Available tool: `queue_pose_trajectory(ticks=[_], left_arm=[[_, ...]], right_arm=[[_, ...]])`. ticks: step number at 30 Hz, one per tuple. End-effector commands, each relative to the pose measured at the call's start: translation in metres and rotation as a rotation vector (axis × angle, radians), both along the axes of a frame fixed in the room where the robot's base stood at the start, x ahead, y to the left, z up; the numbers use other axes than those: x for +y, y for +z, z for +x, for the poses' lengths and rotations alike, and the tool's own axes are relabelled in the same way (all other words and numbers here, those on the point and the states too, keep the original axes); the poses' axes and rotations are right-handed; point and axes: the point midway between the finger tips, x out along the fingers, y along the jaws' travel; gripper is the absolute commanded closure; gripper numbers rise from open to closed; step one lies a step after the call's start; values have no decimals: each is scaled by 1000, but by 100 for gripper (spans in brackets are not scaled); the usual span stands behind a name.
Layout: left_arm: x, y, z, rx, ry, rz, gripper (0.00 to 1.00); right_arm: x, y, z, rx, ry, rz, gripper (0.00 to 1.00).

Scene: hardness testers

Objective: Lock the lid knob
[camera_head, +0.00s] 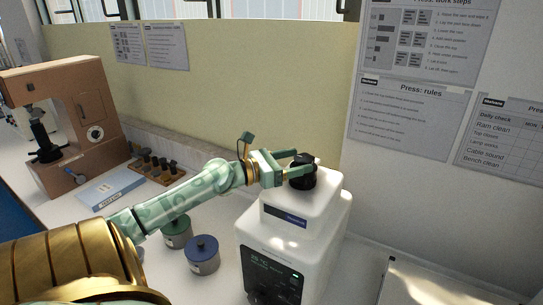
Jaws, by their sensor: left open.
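The black lid knob (304,176) stands on top of the white machine (323,222) right of the picture's middle. My left gripper (302,165) reaches in from the left at the knob's height. Its green fingers are open, with one at the far side and one at the near side of the knob. The knob sits between or just at the fingertips; I cannot tell if they touch it. The fingers hide part of the knob. My right gripper does not show.
A blue-lidded jar (202,256) and a green jar (177,232) stand left of the machine. Farther left are a wooden rack (155,168), a blue-and-white card (111,188) and a brown tester (77,125). A light panel (440,285) lies at the lower right.

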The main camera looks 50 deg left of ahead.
Motion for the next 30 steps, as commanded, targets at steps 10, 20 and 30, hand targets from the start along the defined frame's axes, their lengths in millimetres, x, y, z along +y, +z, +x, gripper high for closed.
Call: queue_pose_trajectory(ticks=[10,20,30], left_arm=[[27,-2,-76,5,3,1,31],[49,-1,-138,3,1,1,31],[52,0,-147,0,-1,2,31]], right_arm=[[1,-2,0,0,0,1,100],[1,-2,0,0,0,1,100],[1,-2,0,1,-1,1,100]])
